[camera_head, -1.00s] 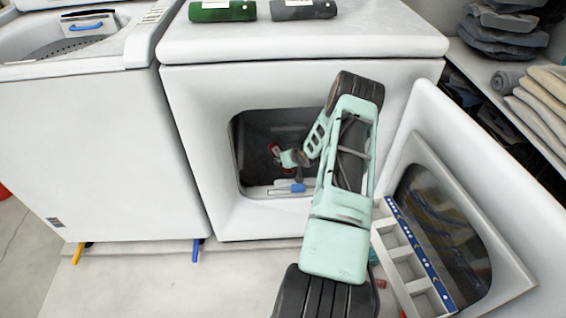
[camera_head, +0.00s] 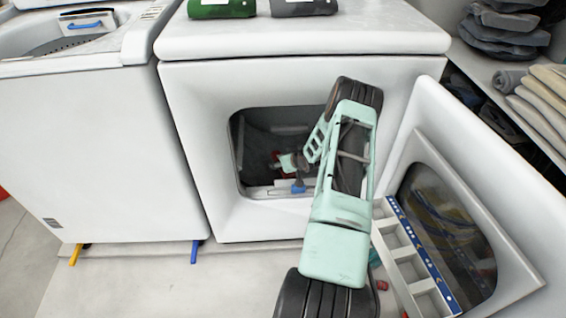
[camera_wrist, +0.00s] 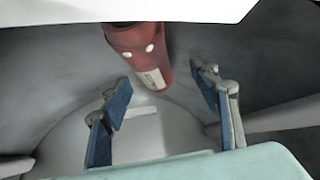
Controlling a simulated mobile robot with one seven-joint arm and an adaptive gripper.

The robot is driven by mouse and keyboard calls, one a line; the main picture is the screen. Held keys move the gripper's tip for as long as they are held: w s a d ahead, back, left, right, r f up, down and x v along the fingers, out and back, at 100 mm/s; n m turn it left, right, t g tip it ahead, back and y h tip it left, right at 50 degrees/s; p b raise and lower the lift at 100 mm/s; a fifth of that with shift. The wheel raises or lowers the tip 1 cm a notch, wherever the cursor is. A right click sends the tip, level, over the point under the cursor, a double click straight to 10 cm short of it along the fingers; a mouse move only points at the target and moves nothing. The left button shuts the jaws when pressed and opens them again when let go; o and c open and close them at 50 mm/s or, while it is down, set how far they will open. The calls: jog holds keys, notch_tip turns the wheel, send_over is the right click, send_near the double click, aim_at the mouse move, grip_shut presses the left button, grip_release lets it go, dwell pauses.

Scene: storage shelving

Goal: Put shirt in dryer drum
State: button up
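A red rolled shirt (camera_wrist: 140,55) with white spots and a pale label shows at the top middle of the wrist view, inside the grey dryer drum (camera_wrist: 60,75). My gripper (camera_wrist: 163,100) is open, its two blue-padded fingers spread apart. The shirt is beyond and above the fingertips in that view, with no finger seen closed on it. In the head view my arm reaches through the round-cornered opening of the white dryer (camera_head: 200,130). The gripper inside is small and partly dark there, with a small red patch (camera_head: 277,158) beside it.
The dryer door (camera_head: 505,220) stands open at the right, close to my arm. A white washer (camera_head: 100,150) stands at the left. Green (camera_head: 222,8) and dark grey (camera_head: 304,6) rolls lie on the dryer top. Shelves with folded cloth (camera_head: 545,100) are at the right.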

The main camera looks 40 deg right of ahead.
dwell(0.3)
jog(key=shift+r+p, duration=0.6)
jog(key=shift+p, duration=0.05)
jog(key=p+v, duration=0.3)
jog(key=v, duration=0.9)
jog(key=shift+p, duration=0.4)
